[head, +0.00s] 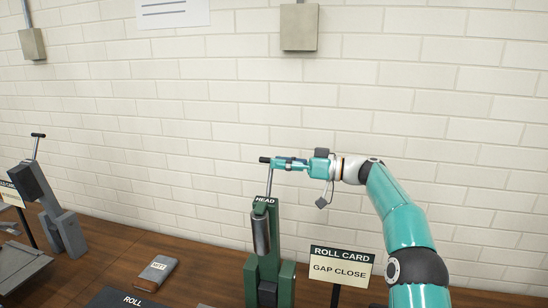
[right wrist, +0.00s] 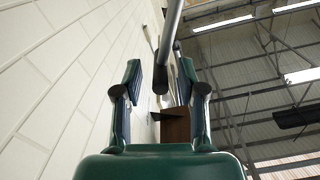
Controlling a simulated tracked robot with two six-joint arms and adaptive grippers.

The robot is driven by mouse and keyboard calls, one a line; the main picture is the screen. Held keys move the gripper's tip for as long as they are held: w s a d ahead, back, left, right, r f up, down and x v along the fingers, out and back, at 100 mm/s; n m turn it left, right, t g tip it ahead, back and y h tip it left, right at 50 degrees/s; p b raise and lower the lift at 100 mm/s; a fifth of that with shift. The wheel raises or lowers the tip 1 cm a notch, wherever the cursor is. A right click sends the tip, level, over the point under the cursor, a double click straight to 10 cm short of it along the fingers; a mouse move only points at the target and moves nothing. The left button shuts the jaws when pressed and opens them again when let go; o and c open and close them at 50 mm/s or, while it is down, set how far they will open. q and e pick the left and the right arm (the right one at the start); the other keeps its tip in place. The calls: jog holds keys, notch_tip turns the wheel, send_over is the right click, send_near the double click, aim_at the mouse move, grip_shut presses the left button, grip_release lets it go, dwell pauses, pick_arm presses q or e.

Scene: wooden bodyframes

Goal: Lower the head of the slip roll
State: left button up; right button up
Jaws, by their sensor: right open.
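The slip roll is a green upright machine (head: 266,262) on the bench in the head view, and its top part is labelled HEAD (head: 264,200). A thin metal lever (head: 269,181) rises upright from the head and ends in a black handle (head: 264,160). My right gripper (head: 276,163) is at the handle's height, pointing left at it. In the right wrist view the gripper (right wrist: 163,82) is open, with the dark handle end (right wrist: 160,80) and the metal lever (right wrist: 171,32) showing between its fingers. I cannot tell whether they touch. My left gripper is not in view.
A sign (head: 340,266) reads ROLL CARD, GAP CLOSE, right of the machine. A mitt-labelled block (head: 156,271) lies on the wooden bench (head: 204,270). A grey machine with its own lever (head: 36,147) stands at the left. A white brick wall is behind.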

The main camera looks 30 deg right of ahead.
jog(key=shift+x, duration=1.1)
grip_shut()
